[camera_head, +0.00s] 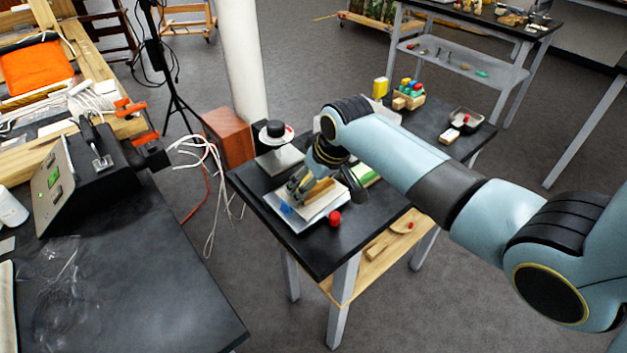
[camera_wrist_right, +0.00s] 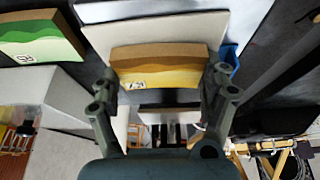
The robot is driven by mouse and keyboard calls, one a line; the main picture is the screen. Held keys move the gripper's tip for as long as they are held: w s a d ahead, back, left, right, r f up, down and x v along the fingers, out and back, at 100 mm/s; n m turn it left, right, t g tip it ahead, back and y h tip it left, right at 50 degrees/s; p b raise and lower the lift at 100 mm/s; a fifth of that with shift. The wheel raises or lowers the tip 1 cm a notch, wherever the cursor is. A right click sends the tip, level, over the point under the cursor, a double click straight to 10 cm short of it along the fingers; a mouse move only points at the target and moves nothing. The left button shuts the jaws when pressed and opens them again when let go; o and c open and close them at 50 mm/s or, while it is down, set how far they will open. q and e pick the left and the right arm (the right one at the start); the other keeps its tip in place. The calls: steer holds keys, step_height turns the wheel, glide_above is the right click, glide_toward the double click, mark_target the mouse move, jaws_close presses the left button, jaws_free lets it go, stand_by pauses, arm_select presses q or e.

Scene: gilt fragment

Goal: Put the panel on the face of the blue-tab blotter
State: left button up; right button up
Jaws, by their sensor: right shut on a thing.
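The panel (camera_wrist_right: 160,68) is a small block with a yellow-gold wavy face, brown edges and a small printed label. My right gripper (camera_wrist_right: 163,92) has a finger at each end of it and is shut on it. The panel also shows in the head view (camera_head: 319,190), above a pale blotter (camera_head: 300,222) near the front table's left side. A blue tab (camera_head: 286,209) sticks out at the blotter's edge, and this tab shows in the wrist view (camera_wrist_right: 231,56). I cannot tell whether the panel touches the blotter. My left gripper is not in view.
A green-and-cream panel (camera_wrist_right: 38,38) lies beside the blotter. A red knob (camera_head: 334,218) stands at the blotter's front right. A black-topped stand (camera_head: 276,133) is behind. A block holder (camera_head: 408,97) and a tray (camera_head: 466,121) sit farther back. The table's front corner is clear.

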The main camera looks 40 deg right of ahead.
steer(key=o, duration=0.9)
steer(key=shift+f, duration=0.1)
steer(key=shift+c, duration=0.2)
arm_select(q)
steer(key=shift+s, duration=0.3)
arm_select(e)
steer(key=shift+s+r, duration=0.1)
steer(key=shift+r, duration=0.2)
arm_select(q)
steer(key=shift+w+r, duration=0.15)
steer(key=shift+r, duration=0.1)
arm_select(e)
steer(key=v, duration=1.1)
steer(key=shift+s+r, duration=0.2)
steer(key=shift+r, duration=0.1)
